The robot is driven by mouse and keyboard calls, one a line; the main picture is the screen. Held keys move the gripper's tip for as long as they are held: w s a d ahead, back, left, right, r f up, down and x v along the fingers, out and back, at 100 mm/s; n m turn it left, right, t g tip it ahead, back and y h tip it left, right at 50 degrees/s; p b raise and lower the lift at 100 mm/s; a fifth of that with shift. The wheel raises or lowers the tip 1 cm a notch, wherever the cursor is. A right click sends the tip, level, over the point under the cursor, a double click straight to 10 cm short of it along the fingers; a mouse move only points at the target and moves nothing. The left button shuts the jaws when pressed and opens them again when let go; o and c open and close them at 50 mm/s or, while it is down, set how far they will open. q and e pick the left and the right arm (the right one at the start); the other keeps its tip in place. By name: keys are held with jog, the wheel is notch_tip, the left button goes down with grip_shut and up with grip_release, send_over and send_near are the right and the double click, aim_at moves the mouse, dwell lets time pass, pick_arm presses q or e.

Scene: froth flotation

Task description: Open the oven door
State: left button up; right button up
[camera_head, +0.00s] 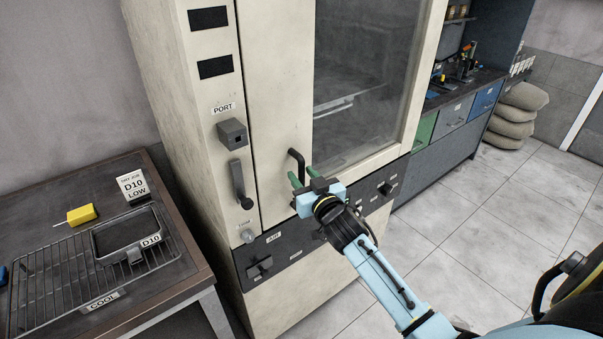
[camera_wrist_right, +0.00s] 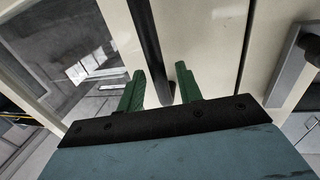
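The oven (camera_head: 285,305) is a tall cream cabinet. Its door (camera_head: 278,90) has a large glass window (camera_head: 365,70) and looks shut. A black bar handle (camera_head: 295,155) is at the door's lower left; it also shows in the right wrist view (camera_wrist_right: 146,40). My right gripper (camera_head: 303,177) is at the handle's lower end, with its two green fingers apart. In the right wrist view the handle's end lies between the open fingers (camera_wrist_right: 160,72), with gaps on both sides. My left gripper is not in view.
The oven's side panel has a grey lever (camera_head: 238,180). Tiled floor (camera_head: 465,215) at right is clear.

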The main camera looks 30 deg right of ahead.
jog(key=shift+w, duration=0.65)
grip_shut()
